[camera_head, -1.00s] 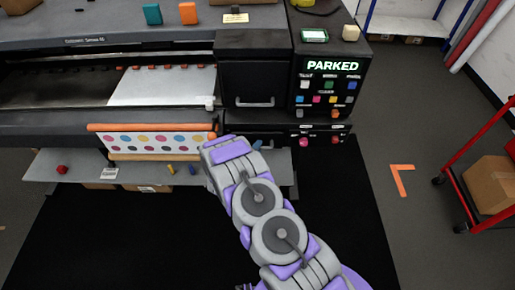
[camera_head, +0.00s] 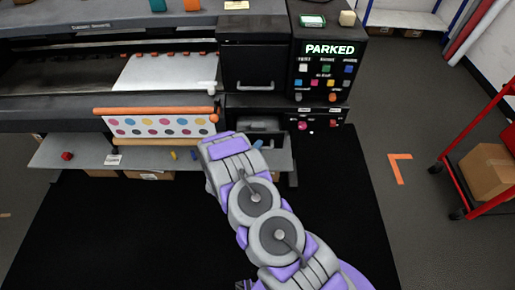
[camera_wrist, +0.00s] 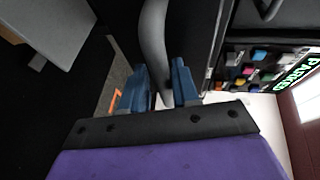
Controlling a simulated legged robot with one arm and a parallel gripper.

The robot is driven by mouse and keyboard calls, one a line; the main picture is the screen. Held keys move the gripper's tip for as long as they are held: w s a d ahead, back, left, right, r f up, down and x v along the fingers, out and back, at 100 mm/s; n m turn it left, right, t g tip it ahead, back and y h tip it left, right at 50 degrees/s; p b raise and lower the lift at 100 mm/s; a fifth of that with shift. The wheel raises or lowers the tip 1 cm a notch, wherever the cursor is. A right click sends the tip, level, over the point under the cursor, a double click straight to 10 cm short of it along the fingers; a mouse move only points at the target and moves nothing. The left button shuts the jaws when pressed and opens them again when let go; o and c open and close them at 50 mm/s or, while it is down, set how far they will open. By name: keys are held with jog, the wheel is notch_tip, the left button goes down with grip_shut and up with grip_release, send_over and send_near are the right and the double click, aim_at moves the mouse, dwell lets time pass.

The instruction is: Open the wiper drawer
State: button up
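The black lower drawer (camera_wrist: 192,25) on the printer's right side is close to my gripper in the wrist view. Its grey curved handle (camera_wrist: 153,35) runs between the two blue fingers of my gripper (camera_wrist: 161,88), which is shut around it. A grey recess (camera_head: 258,123) shows below the upper drawer (camera_head: 256,70), so the lower drawer appears partly pulled out. The upper drawer is shut, and its handle (camera_wrist: 268,8) also shows in the wrist view.
The control panel (camera_head: 325,70) reading PARKED stands to the right of the drawers. A grey shelf (camera_head: 75,149) runs along the printer's front at left. A red cart (camera_head: 455,180) with a cardboard box (camera_head: 488,172) stands at right. The dark floor between is clear.

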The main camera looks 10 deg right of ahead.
jog(key=shift+a+r, duration=0.1)
jog(key=shift+a, duration=0.1)
jog(key=p+v, duration=0.2)
jog(key=v, duration=1.5)
jog(key=shift+s+a, duration=0.1)
